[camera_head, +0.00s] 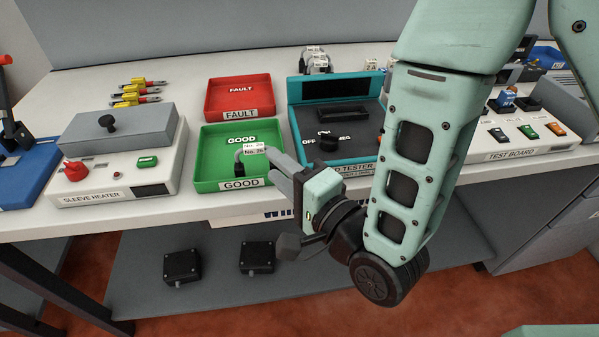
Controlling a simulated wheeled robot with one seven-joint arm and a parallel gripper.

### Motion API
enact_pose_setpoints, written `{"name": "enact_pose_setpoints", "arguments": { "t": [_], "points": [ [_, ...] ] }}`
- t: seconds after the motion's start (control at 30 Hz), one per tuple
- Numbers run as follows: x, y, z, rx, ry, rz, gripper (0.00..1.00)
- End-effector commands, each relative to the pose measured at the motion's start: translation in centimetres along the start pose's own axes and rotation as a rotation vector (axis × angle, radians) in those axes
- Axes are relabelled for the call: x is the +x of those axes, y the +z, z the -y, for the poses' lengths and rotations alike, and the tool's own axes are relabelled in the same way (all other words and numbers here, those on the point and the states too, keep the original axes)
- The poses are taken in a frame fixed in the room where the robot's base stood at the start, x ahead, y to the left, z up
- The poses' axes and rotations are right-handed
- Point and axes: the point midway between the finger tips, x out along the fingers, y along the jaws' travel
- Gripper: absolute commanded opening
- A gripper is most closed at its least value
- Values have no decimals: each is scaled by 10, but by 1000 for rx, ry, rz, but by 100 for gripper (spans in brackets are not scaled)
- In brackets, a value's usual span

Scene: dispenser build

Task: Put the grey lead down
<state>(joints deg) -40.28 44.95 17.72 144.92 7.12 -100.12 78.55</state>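The grey lead (238,156) has a white number label and a dark plug end that hangs downward. It is over the green GOOD tray (202,172), and I cannot tell if the plug touches the tray floor. My gripper (270,163) reaches in from the right over the tray's right side. Its fingers appear shut on the labelled end of the lead. The exact contact is hidden by the fingers and the label.
The red FAULT tray (209,100) is behind the green tray. The teal lead tester (359,127) stands close on the right, the sleeve heater (118,160) on the left. Other labelled leads (316,60) are at the back. The test board (520,128) is far right.

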Motion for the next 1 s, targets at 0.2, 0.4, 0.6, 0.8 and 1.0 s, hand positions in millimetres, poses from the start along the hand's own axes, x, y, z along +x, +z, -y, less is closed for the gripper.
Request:
{"name": "enact_pose_setpoints", "arguments": {
  "t": [0.2,0.4,0.6,0.8,1.0],
  "points": [
    [-18,1,4,0,9,0,35],
    [-30,2,-3,8,24,-6,35],
    [-39,1,-2,4,17,-5,35],
    [-44,0,1,1,4,-1,35],
    [-45,0,1,0,0,0,35]
  ]
}}
